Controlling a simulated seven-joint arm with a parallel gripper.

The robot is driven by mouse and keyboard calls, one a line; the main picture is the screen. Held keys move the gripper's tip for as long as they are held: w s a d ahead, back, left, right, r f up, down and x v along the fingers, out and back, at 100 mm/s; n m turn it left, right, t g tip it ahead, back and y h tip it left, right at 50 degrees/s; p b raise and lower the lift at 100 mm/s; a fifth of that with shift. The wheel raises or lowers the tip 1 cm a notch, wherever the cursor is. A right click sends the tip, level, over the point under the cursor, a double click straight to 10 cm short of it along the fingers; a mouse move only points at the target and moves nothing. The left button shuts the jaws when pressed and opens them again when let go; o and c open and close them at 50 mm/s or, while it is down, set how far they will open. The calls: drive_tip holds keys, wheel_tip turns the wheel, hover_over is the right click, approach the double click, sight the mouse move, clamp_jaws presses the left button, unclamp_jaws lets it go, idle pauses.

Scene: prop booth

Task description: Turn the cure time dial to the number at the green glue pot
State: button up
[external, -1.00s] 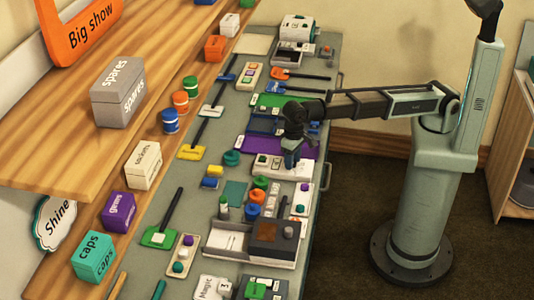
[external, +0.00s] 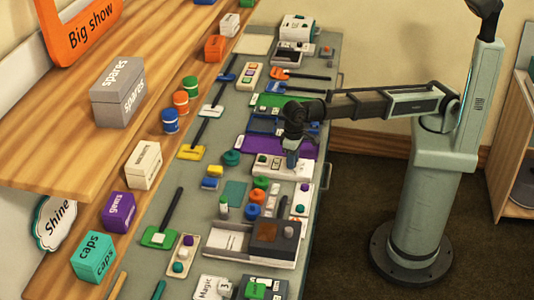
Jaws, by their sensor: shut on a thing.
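My gripper (external: 291,166) points down at a white box (external: 272,162) with small green parts on its face, at the right side of the bench. It is shut on a small part there, which I take to be the cure time dial; the fingers hide it, and its setting cannot be read. A green pot (external: 260,182) stands just in front of this box, in a row with an orange pot (external: 257,196) and a blue pot (external: 251,210). Small pale labels (external: 270,202) lie beside the row; their numbers are too small to read.
A purple mat (external: 272,145) lies behind the box. A teal round pot (external: 231,157) and blue and yellow blocks (external: 212,177) are to the left. A white panel with a purple knob (external: 302,200) and a grey-brown box (external: 277,237) stand nearer the front.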

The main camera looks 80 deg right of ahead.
drive_tip(key=n, duration=0.4)
drive_tip(key=shift+n, duration=0.3)
drive_tip(key=n, duration=0.4)
drive_tip(key=shift+n, duration=0.3)
drive_tip(key=n, duration=0.4)
drive_tip(key=shift+n, duration=2.2)
drive_tip(key=o, duration=1.1)
drive_tip(key=shift+c, duration=0.2)
drive_tip(key=shift+r, duration=0.1)
wheel_tip(320, 180, up, 14)
drive_tip(key=shift+f, duration=0.2)
